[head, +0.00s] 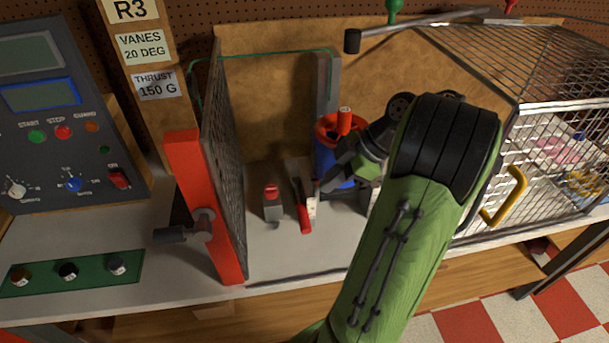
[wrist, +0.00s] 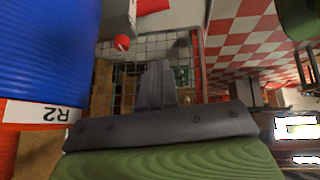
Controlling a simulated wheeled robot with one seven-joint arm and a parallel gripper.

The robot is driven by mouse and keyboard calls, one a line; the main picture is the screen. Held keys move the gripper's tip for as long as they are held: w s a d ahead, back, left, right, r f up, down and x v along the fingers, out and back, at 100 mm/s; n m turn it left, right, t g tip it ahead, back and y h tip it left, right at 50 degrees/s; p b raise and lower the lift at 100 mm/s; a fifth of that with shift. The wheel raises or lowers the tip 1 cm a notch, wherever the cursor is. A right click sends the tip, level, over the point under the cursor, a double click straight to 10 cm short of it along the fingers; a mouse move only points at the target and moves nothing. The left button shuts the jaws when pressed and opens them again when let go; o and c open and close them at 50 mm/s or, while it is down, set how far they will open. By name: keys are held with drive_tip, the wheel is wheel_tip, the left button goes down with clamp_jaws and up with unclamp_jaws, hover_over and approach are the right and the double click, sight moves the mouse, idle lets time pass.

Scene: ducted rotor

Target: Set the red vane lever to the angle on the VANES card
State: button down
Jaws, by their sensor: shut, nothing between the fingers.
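The VANES card (head: 144,47) on the wooden post reads 20 DEG. A slim red lever (head: 305,219) stands beside a small white plate with marks (head: 312,207), inside the enclosure; it looks like the vane lever, but its angle cannot be read. My gripper (head: 322,187) is just to the right of and above this lever, in front of the blue cylinder, and a gap or contact cannot be told. In the wrist view my gripper (wrist: 155,66) has its fingers together, empty. A red ball knob (wrist: 122,42) and a red piece (wrist: 153,5) show beyond it.
A blue cylinder with an orange rim (head: 327,126) stands close behind my gripper; a blue cylinder labelled R2 (wrist: 45,50) fills the wrist view's left. A red-framed mesh guard (head: 226,180) stands left, a grey block with red top (head: 272,207) between. A wire cage (head: 545,140) is right.

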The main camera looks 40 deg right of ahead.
drive_tip(key=b, duration=0.5)
hover_over(310, 226)
drive_tip(key=shift+n, duration=0.4)
drive_tip(key=f, duration=0.8)
drive_tip(key=shift+a+f, duration=0.15)
drive_tip(key=shift+a, duration=0.25)
drive_tip(key=f, duration=0.2)
drive_tip(key=shift+d+f+b, duration=0.2)
drive_tip(key=shift+f+b, duration=0.1)
drive_tip(key=shift+b, duration=0.05)
drive_tip(key=shift+d+f, duration=0.25)
drive_tip(key=shift+f, duration=0.3)
